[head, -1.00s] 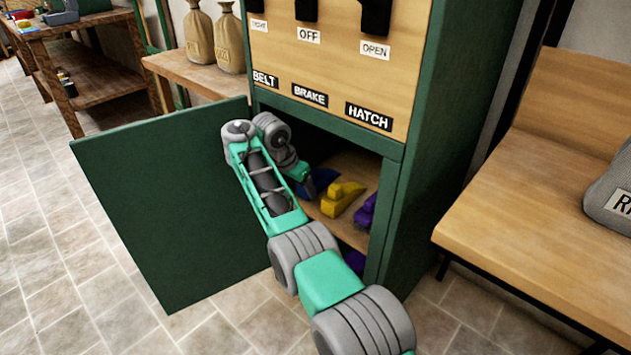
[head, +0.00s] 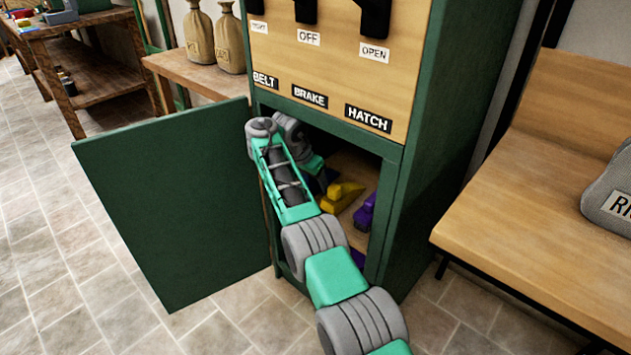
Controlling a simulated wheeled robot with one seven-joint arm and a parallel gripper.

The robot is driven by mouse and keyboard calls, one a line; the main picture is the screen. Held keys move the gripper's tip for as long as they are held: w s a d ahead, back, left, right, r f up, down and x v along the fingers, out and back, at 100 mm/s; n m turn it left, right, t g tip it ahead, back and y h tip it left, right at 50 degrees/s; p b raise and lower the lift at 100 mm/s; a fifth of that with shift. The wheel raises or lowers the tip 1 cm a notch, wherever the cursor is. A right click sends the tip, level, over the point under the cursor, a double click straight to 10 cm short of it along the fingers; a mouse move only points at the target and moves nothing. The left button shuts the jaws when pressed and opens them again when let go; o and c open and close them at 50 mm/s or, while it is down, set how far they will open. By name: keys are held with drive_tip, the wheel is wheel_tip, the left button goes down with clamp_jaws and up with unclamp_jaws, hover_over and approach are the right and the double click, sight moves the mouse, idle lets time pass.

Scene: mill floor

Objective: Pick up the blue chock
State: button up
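The blue chock (head: 331,176) is on the wooden shelf inside the open green cabinet, left of the yellow chock (head: 343,196). Only a small dark blue part shows; my arm's end covers the rest. My gripper (head: 318,180) is inside the cabinet opening, at or right beside the blue chock. Its fingers are hidden or too dark to make out, so I cannot tell whether it is open or touches the chock.
A purple chock (head: 365,213) lies right of the yellow one, near the cabinet's right wall. The green door (head: 170,200) stands open at left. Levers and labels are above the opening. A wooden bench (head: 530,220) with a grey sack (head: 608,190) stands at right.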

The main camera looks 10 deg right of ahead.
clamp_jaws()
idle(0.5)
drive_tip(key=shift+r, duration=0.1)
